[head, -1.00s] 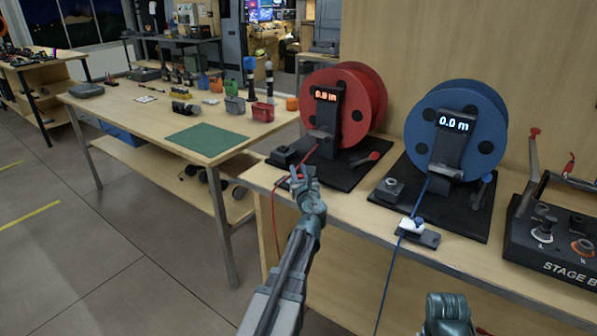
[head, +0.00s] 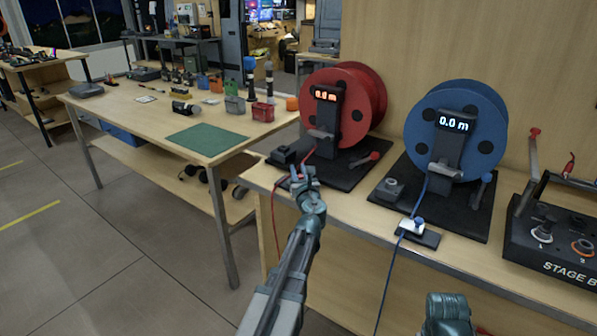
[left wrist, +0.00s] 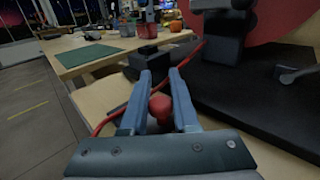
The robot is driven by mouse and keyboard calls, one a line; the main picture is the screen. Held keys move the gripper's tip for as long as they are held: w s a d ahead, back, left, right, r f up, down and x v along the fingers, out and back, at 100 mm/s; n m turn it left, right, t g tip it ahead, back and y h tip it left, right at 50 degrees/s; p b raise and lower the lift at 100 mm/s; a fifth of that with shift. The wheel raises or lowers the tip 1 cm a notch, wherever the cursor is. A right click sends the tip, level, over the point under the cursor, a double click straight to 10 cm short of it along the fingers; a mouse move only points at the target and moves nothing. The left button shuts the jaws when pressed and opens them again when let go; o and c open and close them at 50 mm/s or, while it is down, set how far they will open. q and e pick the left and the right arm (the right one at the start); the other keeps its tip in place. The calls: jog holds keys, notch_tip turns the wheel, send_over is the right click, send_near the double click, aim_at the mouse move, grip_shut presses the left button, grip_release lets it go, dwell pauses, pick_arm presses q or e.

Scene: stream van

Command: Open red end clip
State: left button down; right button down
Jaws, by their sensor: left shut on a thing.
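My left gripper (head: 304,174) is at the front left edge of the bench, in front of the red reel (head: 345,105). In the left wrist view its two blue-grey fingers (left wrist: 161,80) stand on either side of a small red knob-like piece (left wrist: 160,106), which looks like the red end clip; it is shut on this piece. The fingers hide most of the clip in the head view. A red cable (head: 274,215) runs from the reel past the gripper and hangs over the bench edge.
A black stage box (head: 550,240) is farther right. The left table holds a green mat (head: 206,139) and small tools. Open floor lies at left.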

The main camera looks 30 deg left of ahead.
pick_arm(q)
jog(key=shift+a, duration=0.2)
jog(key=c, duration=0.7)
grip_release()
jog(key=shift+o, duration=0.2)
jog(key=shift+s+d, duration=0.1)
